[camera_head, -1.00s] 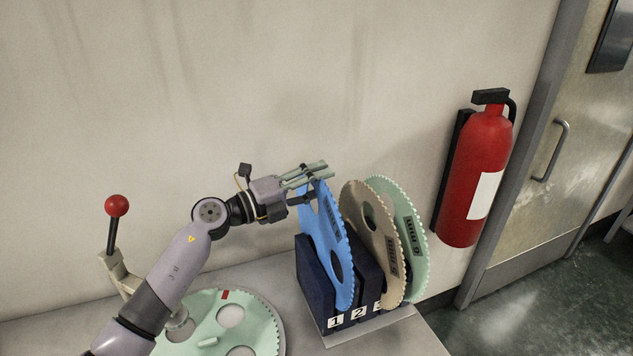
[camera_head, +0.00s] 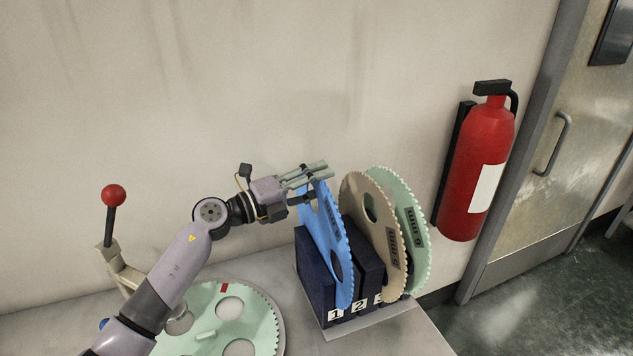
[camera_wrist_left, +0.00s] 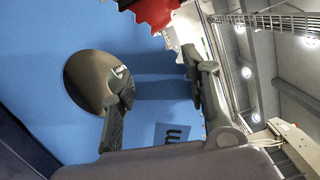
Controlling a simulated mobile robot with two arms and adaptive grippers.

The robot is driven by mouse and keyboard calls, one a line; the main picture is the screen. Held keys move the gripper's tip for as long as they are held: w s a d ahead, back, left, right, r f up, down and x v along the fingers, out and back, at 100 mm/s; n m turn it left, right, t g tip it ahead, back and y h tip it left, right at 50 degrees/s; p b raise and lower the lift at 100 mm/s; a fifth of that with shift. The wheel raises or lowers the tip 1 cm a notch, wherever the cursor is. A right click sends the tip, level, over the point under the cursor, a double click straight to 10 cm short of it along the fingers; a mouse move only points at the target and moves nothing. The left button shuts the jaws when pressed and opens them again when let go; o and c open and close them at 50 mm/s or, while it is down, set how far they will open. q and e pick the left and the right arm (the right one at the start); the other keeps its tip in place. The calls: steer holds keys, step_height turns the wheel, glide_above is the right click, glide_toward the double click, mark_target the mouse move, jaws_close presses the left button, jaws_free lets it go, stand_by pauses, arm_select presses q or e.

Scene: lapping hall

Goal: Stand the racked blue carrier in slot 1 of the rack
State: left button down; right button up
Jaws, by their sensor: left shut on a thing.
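The blue carrier (camera_head: 322,235) is a toothed disc with round holes. It stands on edge between the dark blue walls of the rack (camera_head: 316,285), above the label 1 (camera_head: 335,315). My left gripper (camera_head: 316,182) is shut on its upper left edge. In the left wrist view the blue face of the carrier (camera_wrist_left: 60,35) fills the left side, and the fingers of my left gripper (camera_wrist_left: 157,75) lie at its edge. The carrier's lower edge is hidden in the rack, so I cannot tell whether it touches the bottom. My right gripper is not in view.
A tan carrier (camera_head: 362,205) and a pale green carrier (camera_head: 408,200) stand in the rack to the right. A green disc (camera_head: 262,325) lies front left, by a lever with a red knob (camera_head: 113,195). A fire extinguisher (camera_head: 482,170) hangs on the wall at right.

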mark_target(316, 217)
arm_select(q)
steer(key=shift+f+b, duration=1.25)
steer(key=shift+f, duration=0.55)
steer(key=c, duration=0.8)
jaws_free()
steer(key=shift+c, duration=0.2)
steer(key=shift+f, duration=0.2)
steer(key=v, duration=1.2)
steer(key=shift+r, duration=0.15)
steer(key=shift+s, duration=0.1)
